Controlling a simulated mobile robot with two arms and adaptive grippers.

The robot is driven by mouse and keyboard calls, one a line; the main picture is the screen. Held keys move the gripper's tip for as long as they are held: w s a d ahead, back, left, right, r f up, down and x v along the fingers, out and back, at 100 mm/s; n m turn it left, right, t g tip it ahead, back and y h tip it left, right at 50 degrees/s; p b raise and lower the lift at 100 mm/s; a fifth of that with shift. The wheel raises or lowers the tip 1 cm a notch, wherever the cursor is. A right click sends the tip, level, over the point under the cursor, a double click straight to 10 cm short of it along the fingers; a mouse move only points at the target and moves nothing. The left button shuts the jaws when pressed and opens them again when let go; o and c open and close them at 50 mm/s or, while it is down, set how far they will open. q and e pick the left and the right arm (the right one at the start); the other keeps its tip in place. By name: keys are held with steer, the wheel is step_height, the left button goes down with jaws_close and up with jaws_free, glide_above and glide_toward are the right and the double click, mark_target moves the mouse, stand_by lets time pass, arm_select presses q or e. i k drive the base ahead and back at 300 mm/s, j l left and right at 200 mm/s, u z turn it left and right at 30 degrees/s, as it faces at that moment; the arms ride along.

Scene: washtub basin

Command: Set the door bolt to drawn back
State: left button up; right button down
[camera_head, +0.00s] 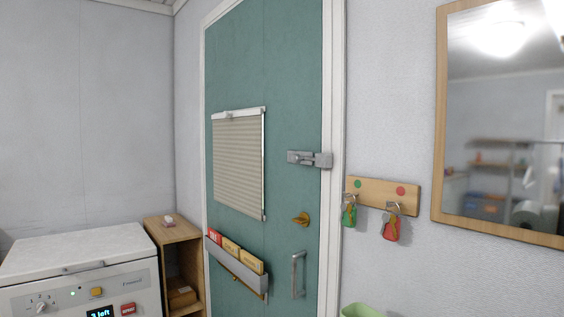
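The door bolt (304,158) is a grey metal piece on the right side of the green door (285,60). Its right end reaches across the white door frame (329,220), to a plate there. The bolt and its plate look joined at this distance; I cannot tell its exact position. Below it are a brass turn knob (301,219) and a grey pull handle (297,275). The door looks shut. Neither of my grippers shows in the head view.
A white washing machine (85,255) and a wooden shelf unit (170,230) stand at the left. A wooden key rack (382,192) with green and red tags hangs right of the door, beside a mirror (505,110). A green container (360,310) shows at the bottom edge.

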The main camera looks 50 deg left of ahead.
mark_target(295, 159)
steer(key=j+u, duration=0.25)
steer(key=j, duration=0.2)
steer(key=i+j+u, duration=0.1)
steer(key=j+u, duration=0.15)
steer(key=j, duration=0.2)
steer(key=j+u, duration=0.15)
steer(key=u, duration=0.25)
steer(key=i+j+u, duration=0.1)
steer(key=u, duration=0.3)
steer(key=i+j+u, duration=0.1)
steer(key=u, duration=0.35)
steer(key=j, duration=0.1)
